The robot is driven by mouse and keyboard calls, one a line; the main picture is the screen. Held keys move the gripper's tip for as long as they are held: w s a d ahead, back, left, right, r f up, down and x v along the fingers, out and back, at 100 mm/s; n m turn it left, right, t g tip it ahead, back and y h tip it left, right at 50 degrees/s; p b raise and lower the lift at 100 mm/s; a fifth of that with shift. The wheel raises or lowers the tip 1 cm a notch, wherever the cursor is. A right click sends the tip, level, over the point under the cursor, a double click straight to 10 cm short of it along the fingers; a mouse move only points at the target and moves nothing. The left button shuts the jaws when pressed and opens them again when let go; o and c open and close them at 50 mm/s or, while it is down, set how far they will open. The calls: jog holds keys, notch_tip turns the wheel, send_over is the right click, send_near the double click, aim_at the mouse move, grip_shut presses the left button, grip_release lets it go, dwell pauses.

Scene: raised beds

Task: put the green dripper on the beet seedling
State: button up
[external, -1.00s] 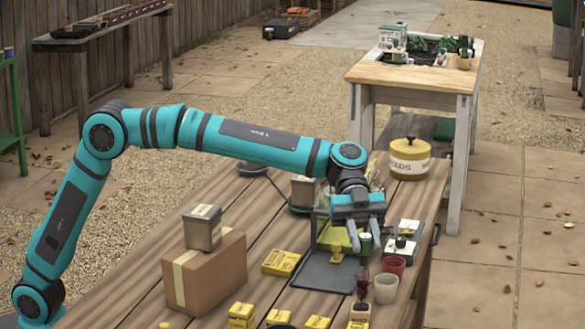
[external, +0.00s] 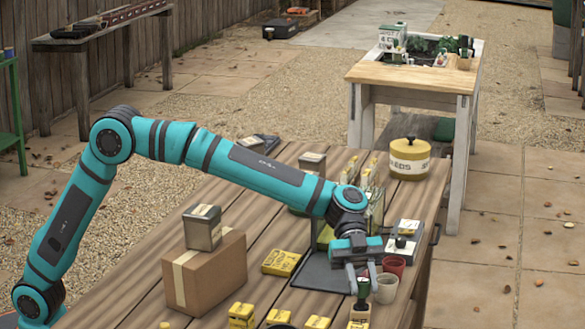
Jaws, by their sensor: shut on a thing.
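My gripper (external: 363,288) is shut on the green dripper (external: 363,286), a small green cylinder, near the front right of the wooden table. The dripper is upright between the fingers and lines up with the beet seedling's spot. The dark beet seedling (external: 361,304) is mostly hidden behind the dripper and fingers; only a low dark part shows above its small labelled block (external: 358,316). I cannot tell whether the dripper touches the seedling or hangs just above it.
A white cup (external: 386,289) and a red pot (external: 394,265) stand close on the right. A dark tray (external: 318,274) lies to the left, with a yellow packet (external: 281,262) beyond it. Several small yellow boxes line the front. A cardboard box (external: 205,274) stands farther left.

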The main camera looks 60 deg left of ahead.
jog(key=o, duration=0.9)
jog(key=shift+f, duration=0.1)
jog(key=shift+o, duration=0.2)
jog(key=shift+w+a+r, duration=0.1)
jog(key=shift+a+r, duration=0.05)
jog(key=shift+r, duration=0.05)
jog(key=v, duration=1.1)
jog(key=shift+a, duration=0.3)
jog(key=shift+w+r, duration=0.1)
